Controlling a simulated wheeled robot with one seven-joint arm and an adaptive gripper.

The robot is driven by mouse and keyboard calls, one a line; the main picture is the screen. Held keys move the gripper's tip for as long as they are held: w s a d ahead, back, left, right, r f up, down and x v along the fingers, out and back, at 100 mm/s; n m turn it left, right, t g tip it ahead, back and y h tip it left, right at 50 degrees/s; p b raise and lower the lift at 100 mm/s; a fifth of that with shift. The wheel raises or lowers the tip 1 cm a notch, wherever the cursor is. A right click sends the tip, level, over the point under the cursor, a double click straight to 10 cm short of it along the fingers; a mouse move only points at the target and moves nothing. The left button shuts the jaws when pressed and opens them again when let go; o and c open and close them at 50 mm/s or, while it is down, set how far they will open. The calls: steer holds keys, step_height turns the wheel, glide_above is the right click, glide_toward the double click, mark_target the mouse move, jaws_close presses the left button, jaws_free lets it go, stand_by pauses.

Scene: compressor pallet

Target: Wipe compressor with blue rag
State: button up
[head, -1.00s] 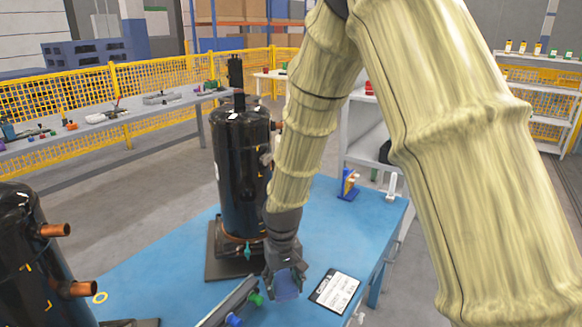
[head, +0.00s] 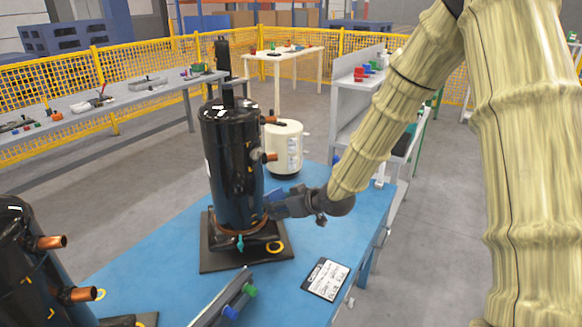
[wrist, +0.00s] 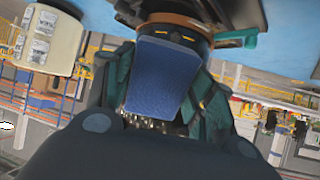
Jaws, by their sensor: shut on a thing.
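The black compressor (head: 230,165) stands upright on a dark base plate (head: 222,262) on the blue table (head: 155,262). Copper stubs stick out of its right side. My gripper (head: 276,207) is at the lower right side of the compressor, reaching in from the right. It is shut on the blue rag (head: 276,194), mostly hidden by the fingers in the head view. In the wrist view the blue rag (wrist: 155,78) sits flat between the teal fingers, in front of the compressor's dark body (wrist: 180,28). I cannot tell whether the rag touches the compressor.
A second black compressor (head: 30,262) with copper stubs stands at the left front. A cream cylinder (head: 284,150) stands behind my gripper. A labelled card (head: 326,278) and a tool with green and blue knobs (head: 232,298) lie at the front. The table between them is clear.

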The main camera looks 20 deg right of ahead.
mark_target(256, 148)
steer(key=r+y, duration=0.1)
steer(key=r, duration=0.1)
steer(key=r+n+t+y+p, duration=0.1)
steer(key=r, duration=0.1)
steer(key=d+r+t+y, duration=0.1)
steer(key=r, duration=0.1)
steer(key=shift+w, duration=0.15)
step_height(256, 148, up, 6)
steer(key=s+d+n+t+y+p, duration=0.1)
steer(key=s+n+t+y+p, duration=0.1)
steer(key=y, duration=0.1)
steer(key=shift+b+x, duration=1.05)
steer(key=shift+x, duration=1.8)
steer(key=shift+x, duration=1)
steer(key=shift+r, duration=0.1)
steer(key=shift+s+r+p, duration=0.15)
steer(key=shift+r+p, duration=0.95)
steer(key=shift+r, duration=0.85)
steer(key=shift+a, duration=0.1)
